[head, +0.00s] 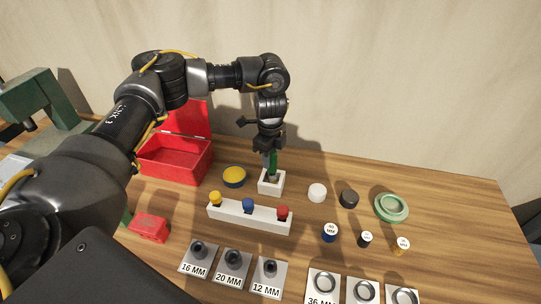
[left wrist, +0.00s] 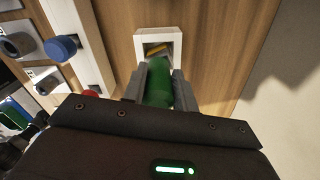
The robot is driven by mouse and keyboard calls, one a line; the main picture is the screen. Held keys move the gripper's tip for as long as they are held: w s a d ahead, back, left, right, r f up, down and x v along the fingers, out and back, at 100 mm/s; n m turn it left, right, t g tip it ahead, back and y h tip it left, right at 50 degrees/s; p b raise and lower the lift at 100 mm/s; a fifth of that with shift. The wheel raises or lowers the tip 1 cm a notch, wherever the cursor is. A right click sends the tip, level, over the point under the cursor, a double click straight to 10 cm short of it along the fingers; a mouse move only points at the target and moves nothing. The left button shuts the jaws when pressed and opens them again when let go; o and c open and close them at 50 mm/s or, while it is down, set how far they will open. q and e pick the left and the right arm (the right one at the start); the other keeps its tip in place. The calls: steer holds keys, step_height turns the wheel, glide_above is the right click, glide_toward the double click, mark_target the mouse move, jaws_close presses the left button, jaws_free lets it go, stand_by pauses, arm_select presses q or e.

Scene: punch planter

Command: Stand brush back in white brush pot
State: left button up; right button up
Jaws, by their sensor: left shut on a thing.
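The white brush pot (head: 270,188) is a small square box on the wooden table, behind the white rack. My left gripper (head: 269,157) points down over it, shut on the green handle of the brush (head: 273,166). The brush is roughly upright, and its lower end is at the pot's opening. In the left wrist view the green brush handle (left wrist: 158,85) lies between the two fingers, with the square pot rim (left wrist: 160,34) just beyond. Something yellowish shows inside the pot; I cannot tell whether the brush touches its floor. My right gripper is not in view.
A white rack (head: 247,218) with yellow, blue and red-topped punches stands in front of the pot. An open red box (head: 177,160) is to the left, a yellow-topped dark tin (head: 234,177) beside the pot. Small caps and a green dish (head: 391,207) lie right.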

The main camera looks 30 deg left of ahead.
arm_select(q)
steer(key=o, duration=1)
steer(key=shift+r, duration=0.3)
step_height(320, 180, up, 13)
steer(key=shift+d+f+b, duration=0.1)
steer(key=shift+f+b, duration=0.05)
steer(key=shift+b, duration=0.55)
